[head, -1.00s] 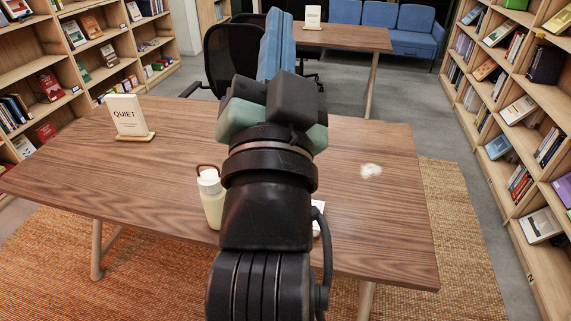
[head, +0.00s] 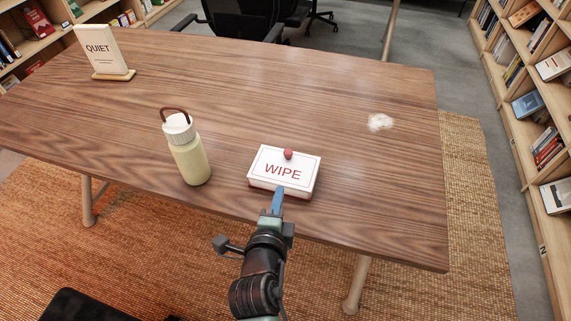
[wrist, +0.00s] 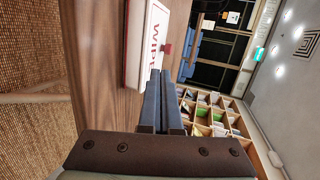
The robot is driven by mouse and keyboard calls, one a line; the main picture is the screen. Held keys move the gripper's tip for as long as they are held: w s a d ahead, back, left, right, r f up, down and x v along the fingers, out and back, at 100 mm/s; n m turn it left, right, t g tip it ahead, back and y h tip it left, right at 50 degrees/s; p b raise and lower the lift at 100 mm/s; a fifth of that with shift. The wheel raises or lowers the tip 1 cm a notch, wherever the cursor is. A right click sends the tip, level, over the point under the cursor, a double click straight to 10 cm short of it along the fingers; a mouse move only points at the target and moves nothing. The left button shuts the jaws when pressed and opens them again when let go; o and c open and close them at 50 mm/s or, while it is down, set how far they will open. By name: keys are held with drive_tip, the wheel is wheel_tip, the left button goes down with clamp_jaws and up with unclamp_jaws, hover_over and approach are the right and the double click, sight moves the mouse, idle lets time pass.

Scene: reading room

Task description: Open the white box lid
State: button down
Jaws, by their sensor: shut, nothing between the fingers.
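The white box (head: 284,172) lies on the wooden table near its front edge. Its lid has red "WIPE" lettering, a red outline and a small red knob (head: 288,154) on top, and it is closed. The box also shows in the wrist view (wrist: 148,50), with the knob at its right edge. My gripper (head: 278,190) is shut and empty. Its blue fingers are at the near side of the box and overlap its front edge in the head view. In the wrist view the fingertips (wrist: 160,72) are close to the box; I cannot tell whether they touch.
The wooden table (head: 350,190) has clear room right of the box. A cream bottle (head: 188,152) with a brown handle stands left of the box. A "QUIET" sign (head: 103,50) stands at the back left. A whitish patch (head: 380,121) lies on the right. Bookshelves (head: 530,90) line the right side.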

sight(287, 157)
drive_tip(key=x, duration=0.3)
drive_tip(key=r+x, duration=0.1)
drive_tip(key=x, duration=0.7)
drive_tip(key=shift+w+d+r, duration=0.1)
drive_tip(key=shift+w, duration=0.3)
